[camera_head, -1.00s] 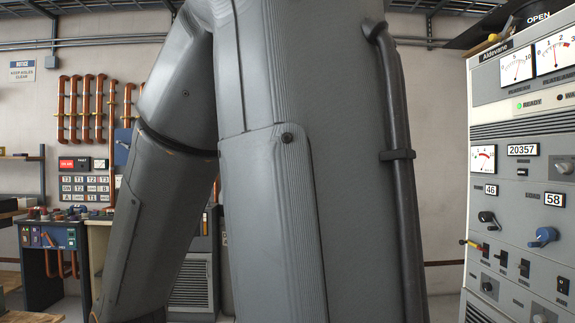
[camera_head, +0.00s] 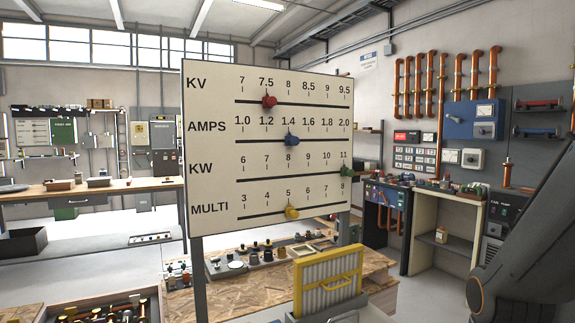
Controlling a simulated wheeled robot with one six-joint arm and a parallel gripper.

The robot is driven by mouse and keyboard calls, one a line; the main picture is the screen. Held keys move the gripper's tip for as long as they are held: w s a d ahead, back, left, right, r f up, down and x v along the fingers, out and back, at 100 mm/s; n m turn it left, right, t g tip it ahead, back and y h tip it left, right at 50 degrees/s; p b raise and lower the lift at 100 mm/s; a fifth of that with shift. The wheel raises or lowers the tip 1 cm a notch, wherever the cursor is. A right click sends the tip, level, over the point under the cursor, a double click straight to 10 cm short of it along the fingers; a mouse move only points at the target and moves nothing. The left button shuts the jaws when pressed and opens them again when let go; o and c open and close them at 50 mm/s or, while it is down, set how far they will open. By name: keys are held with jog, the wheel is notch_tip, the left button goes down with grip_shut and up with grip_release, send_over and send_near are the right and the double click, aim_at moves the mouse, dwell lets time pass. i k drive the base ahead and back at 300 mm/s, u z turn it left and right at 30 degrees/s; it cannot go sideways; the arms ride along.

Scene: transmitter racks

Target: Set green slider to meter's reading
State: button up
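A white slider board (camera_head: 222,150) stands on posts in the middle of the view, with rows marked KV, AMPS, KW and MULTI. The green slider (camera_head: 346,171) sits at the far right end of the KW row, by the 11. The red slider (camera_head: 269,101) is near 7.5 on KV, the blue slider (camera_head: 291,140) near 1.4 on AMPS, and the yellow slider (camera_head: 291,212) near 5 on MULTI. No transmitter meter shows now. Part of my arm shows at the right edge, away from the board. My gripper is out of view.
A low wooden table (camera_head: 240,297) with small parts stands behind the board's base. A yellow-framed filter (camera_head: 328,282) stands in front at the lower right. A workbench (camera_head: 90,190) is at the left, and a shelf unit (camera_head: 440,240) is at the right.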

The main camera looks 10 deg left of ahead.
aim_at(345, 171)
jog(key=z, duration=0.05)
jog(key=k, duration=0.35)
jog(key=z, duration=1.25)
jog(key=i, duration=0.65)
jog(key=u, duration=1.1)
jog(key=i, duration=0.65)
jog(key=u, duration=0.75)
